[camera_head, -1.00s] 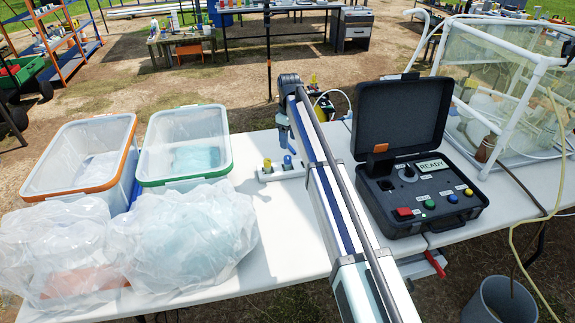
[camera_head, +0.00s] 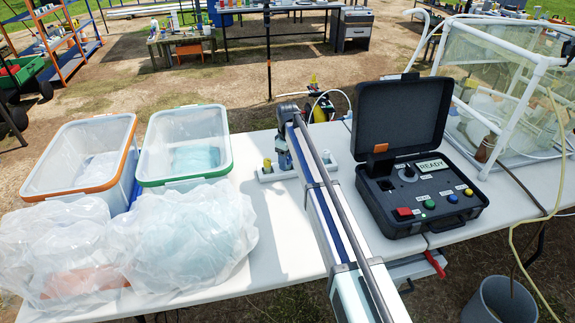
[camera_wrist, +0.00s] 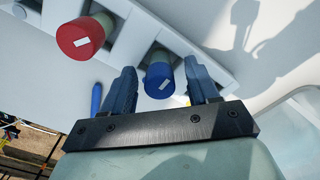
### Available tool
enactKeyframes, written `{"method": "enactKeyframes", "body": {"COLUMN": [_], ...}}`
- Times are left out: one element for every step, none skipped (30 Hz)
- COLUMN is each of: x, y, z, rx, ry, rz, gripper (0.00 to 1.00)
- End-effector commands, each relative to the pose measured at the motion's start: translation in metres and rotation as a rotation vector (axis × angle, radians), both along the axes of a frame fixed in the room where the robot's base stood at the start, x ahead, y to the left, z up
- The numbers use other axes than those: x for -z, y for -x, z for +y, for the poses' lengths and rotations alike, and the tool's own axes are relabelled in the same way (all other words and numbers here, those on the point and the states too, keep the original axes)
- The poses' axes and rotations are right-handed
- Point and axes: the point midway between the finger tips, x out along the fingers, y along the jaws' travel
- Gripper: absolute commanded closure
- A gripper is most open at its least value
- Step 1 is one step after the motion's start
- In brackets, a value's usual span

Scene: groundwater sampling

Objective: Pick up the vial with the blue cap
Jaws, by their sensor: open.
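The vial with the blue cap (camera_wrist: 159,80) is in the wrist view, seated in a white rack (camera_wrist: 125,40). My gripper (camera_wrist: 160,68) is open, with one dark blue finger on each side of this vial. Gaps show between the fingers and the cap, so it is not held. A vial with a red cap (camera_wrist: 87,36) sits beside it in the rack, outside the fingers. In the head view my gripper (camera_head: 284,157) is over the rack (camera_head: 272,175) and hides the blue cap. A yellow-capped vial (camera_head: 267,164) stands at the rack's left end.
An open black case (camera_head: 420,195) with buttons and a READY display stands to the right. Two clear bins, orange-rimmed (camera_head: 84,193) and green-rimmed (camera_head: 185,181), and plastic bags (camera_head: 180,240) are left. The white table (camera_head: 275,240) is bare between bags and arm.

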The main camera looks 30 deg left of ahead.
Motion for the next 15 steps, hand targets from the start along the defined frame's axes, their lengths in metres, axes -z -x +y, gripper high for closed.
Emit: {"method": "enactKeyframes", "body": {"x": [0.0000,-0.0002,-0.0002,-0.0003,-0.0003,-0.0003,-0.0003,-0.0004,-0.0004,-0.0004,-0.0004,-0.0004,-0.0004,-0.0004,-0.0004], "y": [-0.0001,-0.0002,-0.0001,-0.0001,-0.0001,-0.0002,-0.0002,-0.0002,-0.0002,-0.0002,-0.0002,-0.0002,-0.0002,-0.0002,-0.0002], "z": [0.0000,0.0000,0.0000,0.0000,0.0000,0.0000,0.0000,0.0000,0.0000,0.0000,0.0000,0.0000,0.0000,0.0000,0.0000], "rx": [0.000,0.000,0.000,0.000,0.000,0.000,0.000,0.000,0.000,0.000,0.000,0.000,0.000,0.000,0.000], "ry": [0.000,0.000,0.000,0.000,0.000,0.000,0.000,0.000,0.000,0.000,0.000,0.000,0.000,0.000,0.000], "rz": [0.000,0.000,0.000,0.000,0.000,0.000,0.000,0.000,0.000,0.000,0.000,0.000,0.000,0.000,0.000], "gripper": [0.40,0.40,0.40,0.40,0.41,0.45,0.48,0.51,0.55,0.58,0.61,0.64,0.67,0.70,0.74]}}
